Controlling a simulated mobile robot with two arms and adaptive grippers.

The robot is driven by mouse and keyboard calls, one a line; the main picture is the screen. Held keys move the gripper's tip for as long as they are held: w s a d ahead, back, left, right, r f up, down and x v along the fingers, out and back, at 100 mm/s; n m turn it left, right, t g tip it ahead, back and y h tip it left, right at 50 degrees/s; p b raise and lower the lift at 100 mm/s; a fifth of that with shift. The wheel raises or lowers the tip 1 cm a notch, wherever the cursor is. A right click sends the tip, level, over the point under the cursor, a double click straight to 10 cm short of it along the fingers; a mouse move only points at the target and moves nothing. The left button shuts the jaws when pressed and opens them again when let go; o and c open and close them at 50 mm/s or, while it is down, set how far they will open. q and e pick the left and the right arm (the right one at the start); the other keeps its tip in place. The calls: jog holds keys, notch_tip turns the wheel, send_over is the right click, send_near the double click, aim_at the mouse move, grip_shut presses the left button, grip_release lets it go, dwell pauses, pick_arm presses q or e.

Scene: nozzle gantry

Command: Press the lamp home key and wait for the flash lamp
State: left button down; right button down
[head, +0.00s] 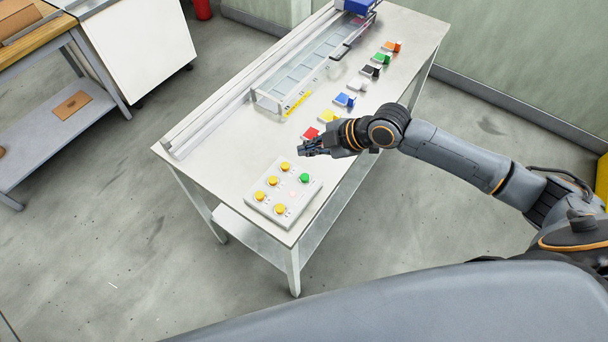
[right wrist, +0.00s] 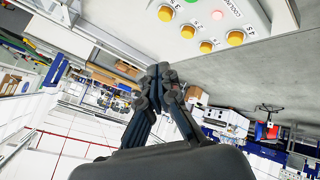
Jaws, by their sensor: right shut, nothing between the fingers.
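A pale key panel (head: 264,208) sits on the near end of the steel table, with several yellow keys (head: 273,181) and one green key (head: 304,178). A small pale pinkish disc (head: 293,194) on it may be the lamp; it looks faint. Which key is lamp home I cannot read. The right wrist view shows the panel (right wrist: 260,13) at the top, with yellow keys (right wrist: 206,46) and the pinkish disc (right wrist: 217,15). My right gripper (head: 303,149) is shut and empty, beyond the panel's far edge, apart from the keys. My left gripper is not in view.
On the steel table (head: 228,150) a long rail and a clear-sided trough (head: 315,68) run to a blue carriage (head: 358,6). A wooden-topped bench (head: 30,40) stands at left.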

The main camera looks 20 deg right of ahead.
jog(key=shift+f, duration=0.15)
jog(key=b, duration=0.7)
send_over(308, 178)
notch_tip(308, 178, down, 7)
jog(key=shift+f, duration=0.8)
jog(key=shift+f, duration=0.15)
dwell(0.4)
jog(key=shift+f+b, duration=0.3)
jog(key=shift+b, duration=0.05)
